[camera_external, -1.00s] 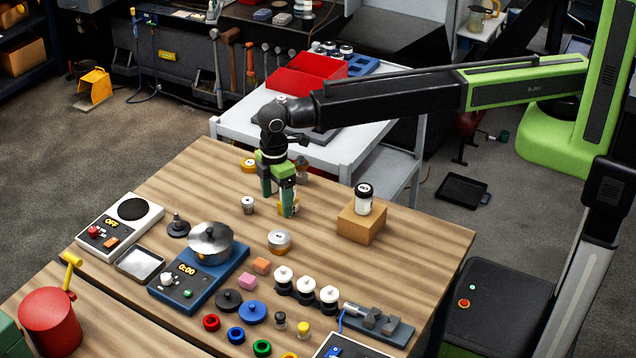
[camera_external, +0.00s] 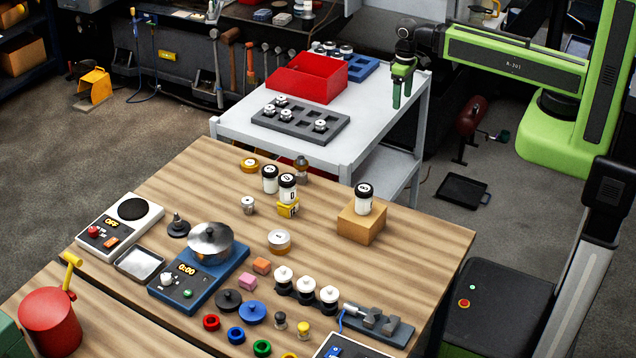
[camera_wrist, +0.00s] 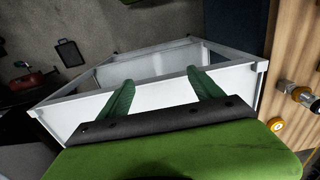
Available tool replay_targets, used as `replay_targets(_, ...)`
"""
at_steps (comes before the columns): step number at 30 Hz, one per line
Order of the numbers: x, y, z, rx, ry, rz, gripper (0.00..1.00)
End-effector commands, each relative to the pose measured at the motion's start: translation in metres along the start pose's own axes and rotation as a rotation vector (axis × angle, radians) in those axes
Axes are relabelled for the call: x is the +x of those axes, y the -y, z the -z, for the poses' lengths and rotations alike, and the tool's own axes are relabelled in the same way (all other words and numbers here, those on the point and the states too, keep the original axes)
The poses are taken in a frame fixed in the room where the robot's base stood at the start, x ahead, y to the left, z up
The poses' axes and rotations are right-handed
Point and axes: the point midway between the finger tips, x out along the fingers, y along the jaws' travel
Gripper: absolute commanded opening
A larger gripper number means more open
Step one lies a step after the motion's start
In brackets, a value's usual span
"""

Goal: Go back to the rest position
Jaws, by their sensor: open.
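My gripper (camera_external: 402,88) is empty, with its two green fingers pointing down over the right end of the white cart (camera_external: 335,152). In the wrist view the fingers of my gripper (camera_wrist: 160,92) stand apart with nothing between them, and the cart's white frame (camera_wrist: 145,102) lies beyond them.
On the table, a white jar with a black lid (camera_external: 270,180) stands beside another jar (camera_external: 288,188) on a yellow block (camera_external: 288,208). A third jar (camera_external: 364,198) stands on a cardboard-coloured box (camera_external: 361,222). The cart holds a red bin (camera_external: 305,80) and a grey tray (camera_external: 335,122).

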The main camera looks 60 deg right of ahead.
Motion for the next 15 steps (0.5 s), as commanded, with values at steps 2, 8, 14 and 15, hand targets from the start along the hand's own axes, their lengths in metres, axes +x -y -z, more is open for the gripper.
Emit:
replay_targets(2,0.000,-0.002,-0.001,0.005,0.000,0.000,0.75)
replay_targets(8,0.002,-0.001,0.001,0.001,0.000,0.000,0.75)
replay_targets(14,0.053,0.000,0.001,0.000,0.000,0.000,0.75)
replay_targets(15,0.066,0.000,0.001,0.000,0.000,0.000,0.75)
